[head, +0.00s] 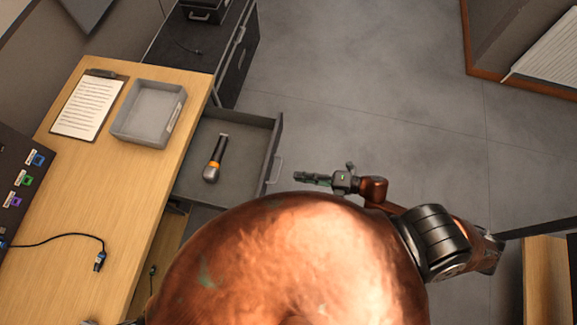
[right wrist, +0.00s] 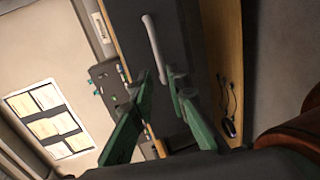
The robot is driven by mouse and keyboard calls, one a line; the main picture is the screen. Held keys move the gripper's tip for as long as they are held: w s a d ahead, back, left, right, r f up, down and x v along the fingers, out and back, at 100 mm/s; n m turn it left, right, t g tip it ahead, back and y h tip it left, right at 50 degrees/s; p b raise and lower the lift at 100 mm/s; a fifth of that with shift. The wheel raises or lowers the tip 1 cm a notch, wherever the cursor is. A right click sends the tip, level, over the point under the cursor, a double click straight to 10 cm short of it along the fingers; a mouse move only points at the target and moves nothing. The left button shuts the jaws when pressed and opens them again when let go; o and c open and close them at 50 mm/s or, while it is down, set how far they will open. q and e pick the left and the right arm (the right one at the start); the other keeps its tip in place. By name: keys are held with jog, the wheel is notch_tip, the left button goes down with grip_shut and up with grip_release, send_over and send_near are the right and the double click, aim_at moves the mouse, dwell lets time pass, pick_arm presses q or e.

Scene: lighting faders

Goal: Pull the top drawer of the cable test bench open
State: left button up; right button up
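The top drawer (head: 228,155) of the wooden cable test bench (head: 105,205) stands pulled out, its grey interior showing. A black and orange torch-like tool (head: 214,160) lies inside it. The pale bar handle (head: 275,168) is on the drawer's front. My right gripper (head: 302,178) is just to the right of the handle, pointing at it, apart from it as far as I can see. In the right wrist view the green fingers (right wrist: 161,80) are spread with nothing between them, and the handle (right wrist: 152,48) lies beyond their tips. My left gripper is not visible.
A grey tray (head: 148,113) and a clipboard (head: 88,106) lie on the bench top. A panel with coloured connectors (head: 22,175) and a black cable (head: 65,238) are at the left. A dark cabinet (head: 238,62) stands behind the drawer. The floor (head: 380,110) to the right is clear.

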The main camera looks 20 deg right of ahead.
jog(key=shift+v, duration=1.35)
jog(key=w+d+f+m+t+h, duration=0.1)
jog(key=w+d+f+m+h, duration=0.15)
jog(key=d+f+m, duration=0.45)
jog(key=w+d+f+m+t+h, duration=0.1)
jog(key=d+f+m+h, duration=0.1)
jog(key=d+f+h, duration=0.45)
jog(key=s+d+f+m+g+h, duration=0.1)
jog(key=s+d+f+m, duration=0.25)
jog(key=f, duration=0.45)
jog(key=s+d+f+m+g+h, duration=0.1)
jog(key=s+d+f+m, duration=0.2)
jog(key=f, duration=0.6)
jog(key=s+f+m+g+h, duration=0.2)
jog(key=s+f+m, duration=0.3)
jog(key=s+f, duration=0.35)
jog(key=s+a+f+m+g, duration=0.2)
jog(key=s+f, duration=0.1)
jog(key=s, duration=0.4)
jog(key=s+a+f+m+g, duration=0.2)
jog(key=s+f+m, duration=0.1)
jog(key=s, duration=0.5)
jog(key=s+a+f+m+g, duration=0.2)
jog(key=s, duration=0.5)
jog(key=shift+s+a+f, duration=0.2)
jog(key=shift+s+f, duration=0.05)
jog(key=shift+f, duration=0.15)
